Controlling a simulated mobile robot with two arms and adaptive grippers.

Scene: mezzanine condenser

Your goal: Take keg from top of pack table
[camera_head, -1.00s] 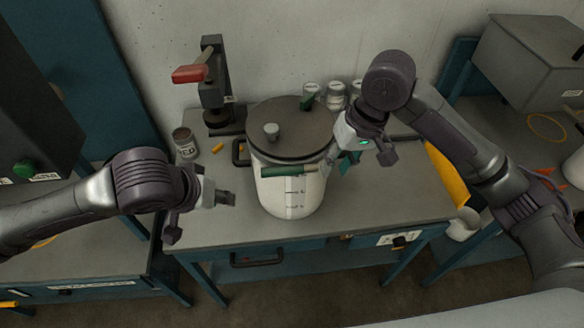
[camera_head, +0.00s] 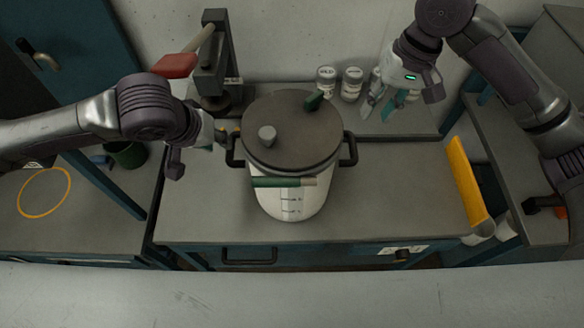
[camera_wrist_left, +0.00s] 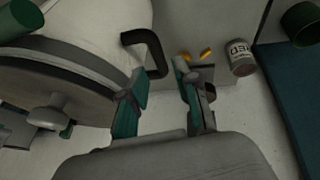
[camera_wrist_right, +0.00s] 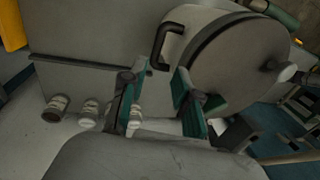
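The keg (camera_head: 288,203) is a white vessel with a dark lid and a black handle on each side. It stands upright on the grey pack table (camera_head: 395,205). My left gripper (camera_head: 226,138) is open beside the keg's left handle (camera_head: 234,152); in the left wrist view that handle (camera_wrist_left: 150,50) lies just beyond the spread fingers (camera_wrist_left: 165,98). My right gripper (camera_head: 384,103) is open and empty, above and behind the right handle (camera_head: 350,150). In the right wrist view that handle (camera_wrist_right: 164,42) is beyond the open fingers (camera_wrist_right: 160,95), apart from them.
White jars (camera_head: 352,82) stand at the table's back, near my right gripper. A press with a red handle (camera_head: 174,66) stands at the back left. A yellow strip (camera_head: 466,182) edges the right side. The table's right half is mostly clear.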

